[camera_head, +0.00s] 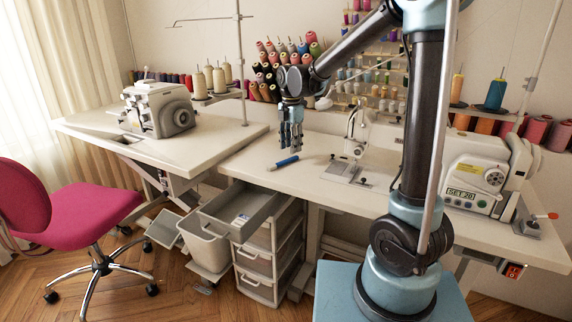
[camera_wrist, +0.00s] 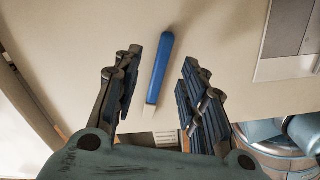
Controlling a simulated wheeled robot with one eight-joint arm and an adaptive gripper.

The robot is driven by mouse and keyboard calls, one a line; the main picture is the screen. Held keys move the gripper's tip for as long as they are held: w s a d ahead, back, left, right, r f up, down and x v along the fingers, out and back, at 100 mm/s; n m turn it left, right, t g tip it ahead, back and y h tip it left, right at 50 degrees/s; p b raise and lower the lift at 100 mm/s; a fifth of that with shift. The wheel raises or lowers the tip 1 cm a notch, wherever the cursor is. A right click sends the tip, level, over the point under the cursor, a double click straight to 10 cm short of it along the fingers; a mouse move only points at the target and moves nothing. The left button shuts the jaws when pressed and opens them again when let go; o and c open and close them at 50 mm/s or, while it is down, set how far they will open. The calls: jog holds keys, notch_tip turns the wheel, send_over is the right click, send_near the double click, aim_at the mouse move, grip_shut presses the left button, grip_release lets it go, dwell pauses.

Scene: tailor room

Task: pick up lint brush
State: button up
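The lint brush, a slim blue bar (camera_head: 284,163), lies flat on the white sewing table (camera_head: 330,180) near its front edge. In the wrist view its long blue body (camera_wrist: 159,68) runs nearly upright in the picture, between the two fingers and apart from both. My gripper (camera_head: 291,146) points down above the table, just over the brush. In the wrist view my gripper (camera_wrist: 161,72) is open, with nothing held. The brush's lower end in the wrist view shows a thin pale edge.
A sewing machine (camera_head: 478,172) stands on the table to the right, its metal plate (camera_head: 352,172) nearer the brush. A serger (camera_head: 158,108) sits on the left table. An open drawer (camera_head: 238,205) sticks out below the front edge. Thread spools line the wall behind.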

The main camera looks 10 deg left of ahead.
aim_at(292, 157)
jog(key=shift+w+d+f, duration=0.1)
jog(key=shift+d+f, duration=0.05)
jog(key=shift+f, duration=1.05)
jog(key=shift+d+f, duration=0.1)
jog(key=shift+f, duration=1.05)
jog(key=c, duration=0.8)
